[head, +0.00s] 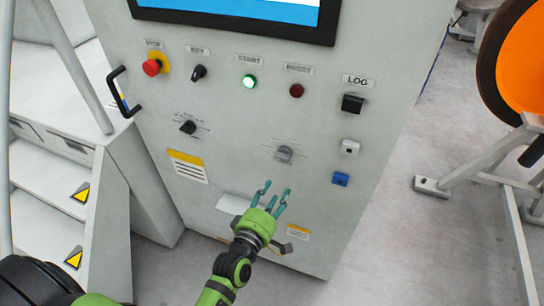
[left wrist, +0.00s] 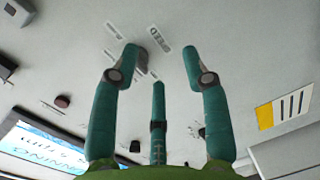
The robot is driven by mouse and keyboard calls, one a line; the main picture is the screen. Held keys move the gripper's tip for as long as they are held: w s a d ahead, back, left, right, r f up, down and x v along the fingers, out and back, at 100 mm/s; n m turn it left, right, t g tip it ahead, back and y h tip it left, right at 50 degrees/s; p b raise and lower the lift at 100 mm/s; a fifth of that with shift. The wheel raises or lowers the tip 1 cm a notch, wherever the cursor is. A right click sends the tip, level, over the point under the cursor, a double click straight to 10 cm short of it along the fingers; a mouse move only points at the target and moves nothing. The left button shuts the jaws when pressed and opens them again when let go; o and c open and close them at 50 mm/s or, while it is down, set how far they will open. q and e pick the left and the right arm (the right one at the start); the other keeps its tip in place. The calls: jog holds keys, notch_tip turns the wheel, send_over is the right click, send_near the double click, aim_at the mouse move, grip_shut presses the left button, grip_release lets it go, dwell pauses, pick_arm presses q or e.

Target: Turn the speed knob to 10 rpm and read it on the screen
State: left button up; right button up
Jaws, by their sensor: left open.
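The grey speed knob (head: 284,153) sits on the lower right of the cabinet front, with small scale marks around it. In the left wrist view the knob (left wrist: 141,62) is partly hidden behind a fingertip, beside the label reading SPEED (left wrist: 159,38). My left gripper (head: 270,192) is open and empty, its three teal fingers just below the knob in the head view and apart from it. The screen (head: 240,10) is cut off at the top edge; part of it shows in the left wrist view (left wrist: 38,145). No speed value is readable. My right gripper is not in view.
Above the knob are a red emergency stop (head: 152,67), a key switch (head: 198,72), a lit green start button (head: 249,82), a dark red reset button (head: 296,90) and a black LOG button (head: 352,103). A black selector (head: 188,127) and a handle (head: 122,92) are left.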

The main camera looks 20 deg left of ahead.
pick_arm(q)
jog(key=n+t, duration=0.1)
jog(key=n, duration=0.1)
send_near(281, 158)
jog(key=w, duration=0.2)
jog(key=shift+y, duration=0.4)
jog(key=w, duration=0.1)
jog(key=w+p, duration=0.1)
jog(key=w, duration=0.3)
jog(key=shift+w+d, duration=0.25)
jog(key=shift+d, duration=0.05)
jog(key=shift+w+f, duration=0.15)
jog(key=shift+w, duration=0.55)
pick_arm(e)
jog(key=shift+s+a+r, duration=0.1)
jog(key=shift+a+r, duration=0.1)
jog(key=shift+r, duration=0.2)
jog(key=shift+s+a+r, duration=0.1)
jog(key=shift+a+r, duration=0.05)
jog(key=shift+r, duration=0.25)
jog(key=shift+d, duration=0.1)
pick_arm(q)
grip_shut()
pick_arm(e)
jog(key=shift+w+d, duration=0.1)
